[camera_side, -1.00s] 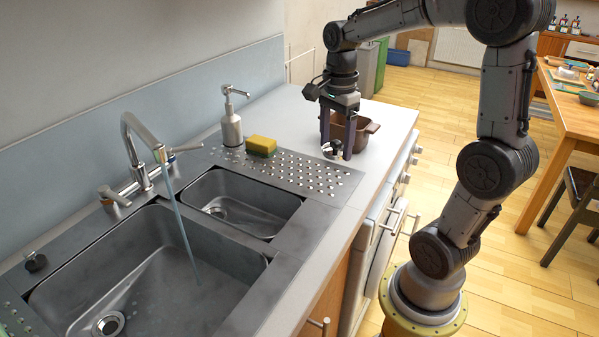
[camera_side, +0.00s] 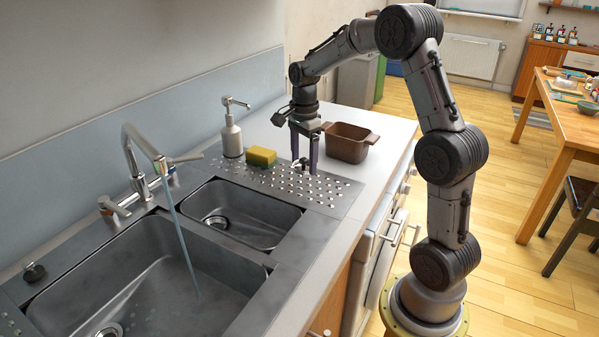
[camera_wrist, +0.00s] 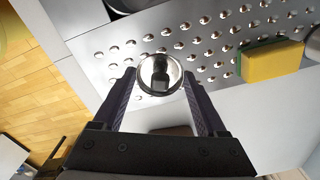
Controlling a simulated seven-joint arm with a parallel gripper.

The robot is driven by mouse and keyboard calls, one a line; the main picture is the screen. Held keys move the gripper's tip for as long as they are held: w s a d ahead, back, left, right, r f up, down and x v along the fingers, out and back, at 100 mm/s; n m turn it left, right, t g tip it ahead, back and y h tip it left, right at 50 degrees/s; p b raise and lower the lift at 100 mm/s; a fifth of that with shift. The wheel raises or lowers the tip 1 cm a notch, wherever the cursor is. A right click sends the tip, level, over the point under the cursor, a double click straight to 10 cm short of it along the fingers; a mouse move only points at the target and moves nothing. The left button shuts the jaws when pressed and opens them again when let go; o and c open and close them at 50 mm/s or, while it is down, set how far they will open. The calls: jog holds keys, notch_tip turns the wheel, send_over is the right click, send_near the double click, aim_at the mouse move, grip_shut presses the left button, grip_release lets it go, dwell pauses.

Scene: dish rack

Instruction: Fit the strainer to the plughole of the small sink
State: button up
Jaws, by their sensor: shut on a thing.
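My gripper (camera_side: 304,167) is shut on the strainer (camera_wrist: 160,74), a small round metal cup with a dark knob at its centre. The wrist view shows it between my fingertips. In the side view the strainer (camera_side: 299,163) is small and bright, held above the perforated drainboard. The small sink (camera_side: 262,213) lies left of my gripper and nearer the camera. Its plughole (camera_side: 216,222) shows as a round ring on the basin floor, apart from the strainer. In the wrist view only a dark edge of a basin shows at the top.
A yellow-green sponge (camera_side: 261,156) and a soap dispenser (camera_side: 232,130) stand behind the small sink. A brown pot (camera_side: 348,142) sits right of my gripper. The tap (camera_side: 140,155) runs water into the large sink (camera_side: 150,285). A black plug (camera_side: 35,272) lies at the left.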

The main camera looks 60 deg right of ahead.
aim_at(300, 165)
jog(key=shift+w+d+f, duration=0.25)
jog(key=shift+w+f, duration=0.2)
jog(key=shift+f, duration=0.15)
jog(key=shift+w+d+f, duration=0.2)
jog(key=shift+w+f, duration=0.2)
jog(key=shift+f, duration=1.5)
jog(key=shift+f, duration=0.15)
jog(key=o, duration=1.4)
jog(key=shift+o, duration=0.2)
